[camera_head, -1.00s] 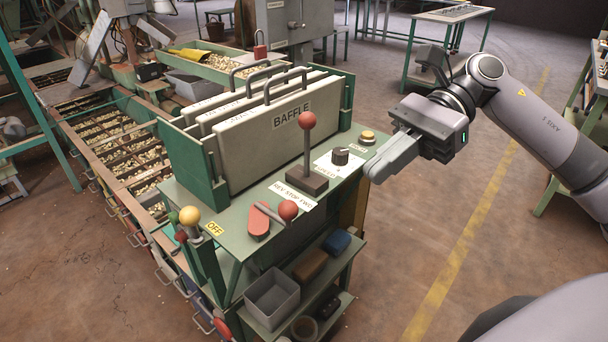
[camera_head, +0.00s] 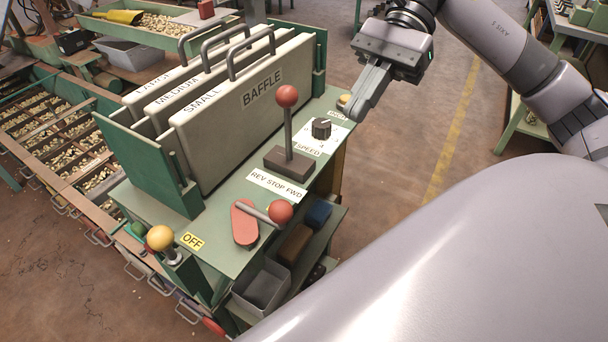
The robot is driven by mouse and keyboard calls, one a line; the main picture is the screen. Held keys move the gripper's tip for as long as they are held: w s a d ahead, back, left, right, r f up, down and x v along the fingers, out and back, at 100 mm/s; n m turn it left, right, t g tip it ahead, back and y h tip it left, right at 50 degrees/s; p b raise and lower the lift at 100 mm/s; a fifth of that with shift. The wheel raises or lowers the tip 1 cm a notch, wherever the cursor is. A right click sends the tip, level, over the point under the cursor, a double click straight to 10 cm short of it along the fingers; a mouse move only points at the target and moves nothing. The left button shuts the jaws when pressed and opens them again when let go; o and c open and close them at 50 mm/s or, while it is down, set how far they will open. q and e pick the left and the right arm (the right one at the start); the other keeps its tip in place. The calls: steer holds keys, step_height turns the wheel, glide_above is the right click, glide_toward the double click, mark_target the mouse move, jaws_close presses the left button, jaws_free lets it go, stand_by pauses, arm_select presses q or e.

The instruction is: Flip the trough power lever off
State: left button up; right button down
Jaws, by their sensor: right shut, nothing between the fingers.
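A lever with a red base plate (camera_head: 245,224) and a red ball knob (camera_head: 281,211) lies low across the green console top (camera_head: 221,206), its knob pointing right. A yellow OFF label (camera_head: 192,241) is left of the plate. A yellow ball knob (camera_head: 160,238) stands at the console's left corner. Which of these is the trough power lever is not labelled. My left gripper is not in view.
An upright red-knobbed lever (camera_head: 287,130) marked REV STOP FWD and a black speed dial (camera_head: 321,128) stand between my right gripper and the low lever. Tall baffle plates (camera_head: 228,117) rise behind. A grey bin (camera_head: 262,288) sits on the shelf below.

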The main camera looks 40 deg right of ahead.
glide_toward(290, 205)
step_height(290, 205, down, 4)
steer(key=shift+s+a+f+p, duration=0.1)
steer(key=shift+a+f+p, duration=0.1)
steer(key=shift+a, duration=0.55)
steer(key=shift+w+a+f+p, duration=0.1)
steer(key=shift+a+f, duration=0.1)
steer(key=shift+a, duration=0.55)
steer(key=shift+s+a+f+p, duration=0.1)
steer(key=shift+a+f+p, duration=0.1)
steer(key=shift+a, duration=0.55)
